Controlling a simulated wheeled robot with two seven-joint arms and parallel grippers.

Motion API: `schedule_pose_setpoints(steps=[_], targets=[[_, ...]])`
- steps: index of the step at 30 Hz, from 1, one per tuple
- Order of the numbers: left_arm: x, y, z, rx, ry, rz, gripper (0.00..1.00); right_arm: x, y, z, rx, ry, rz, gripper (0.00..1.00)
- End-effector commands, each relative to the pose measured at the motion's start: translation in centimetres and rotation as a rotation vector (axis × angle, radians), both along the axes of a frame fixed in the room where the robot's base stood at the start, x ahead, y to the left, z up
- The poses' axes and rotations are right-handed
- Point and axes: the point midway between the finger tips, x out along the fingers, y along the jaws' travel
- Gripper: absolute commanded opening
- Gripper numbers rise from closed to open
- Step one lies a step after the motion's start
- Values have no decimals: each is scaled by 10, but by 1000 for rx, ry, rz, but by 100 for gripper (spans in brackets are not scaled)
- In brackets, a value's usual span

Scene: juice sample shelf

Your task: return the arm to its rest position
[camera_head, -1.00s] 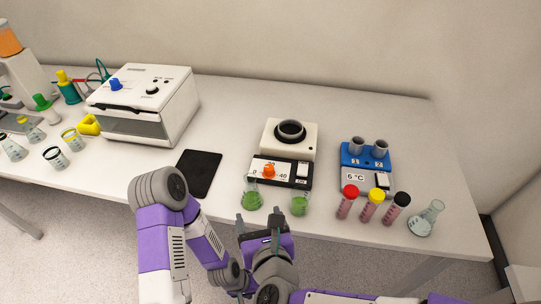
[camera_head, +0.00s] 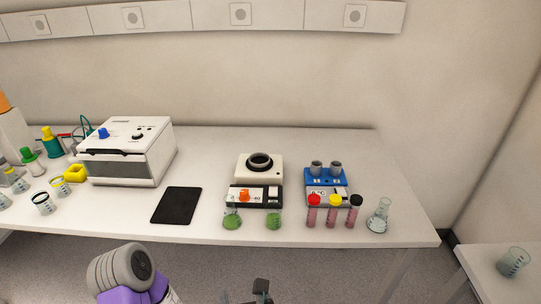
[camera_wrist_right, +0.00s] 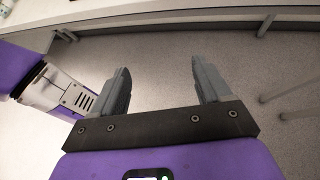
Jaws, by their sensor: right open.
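My right gripper (camera_head: 244,292) shows only by its fingertips at the bottom edge of the head view, in front of the bench. In the right wrist view the right gripper (camera_wrist_right: 161,68) is open, with nothing between its two grey fingers. It hangs over the floor, apart from the white bench (camera_wrist_right: 120,18) above it in that view. A purple and grey link of my own arm shows at lower left in the head view. My left gripper is not in view.
The bench (camera_head: 330,233) holds a white box-shaped device (camera_head: 125,160), a black pad (camera_head: 177,205), green-filled flasks (camera_head: 232,220), capped tubes (camera_head: 334,212) and a clear flask (camera_head: 378,218) near its front edge. A side table with a beaker (camera_head: 513,262) stands at right. Floor before the bench is clear.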

Motion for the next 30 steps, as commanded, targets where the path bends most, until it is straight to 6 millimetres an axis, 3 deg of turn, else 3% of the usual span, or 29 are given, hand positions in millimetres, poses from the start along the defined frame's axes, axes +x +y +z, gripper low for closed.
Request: schedule_pose_setpoints(steps=[5, 11, 15, 19, 23, 26, 27, 30], targets=[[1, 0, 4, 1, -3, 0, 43, 2, -29, -58, 76, 277, -213, 77], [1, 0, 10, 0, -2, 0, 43, -15, -61, -127, 244, 651, -581, 77], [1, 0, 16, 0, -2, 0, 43, -41, -79, -178, 476, 967, -1025, 77], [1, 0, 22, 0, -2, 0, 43, -57, -84, -214, 755, 1188, -1519, 77], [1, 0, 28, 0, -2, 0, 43, -59, -92, -245, 1068, 1271, -2051, 77], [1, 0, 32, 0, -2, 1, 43, -55, -106, -269, 1312, 1218, -2446, 77], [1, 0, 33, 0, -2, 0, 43, -53, -113, -278, -1381, -1154, 2546, 77], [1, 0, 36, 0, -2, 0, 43, -52, -131, -298, -1319, -846, 2384, 77]])
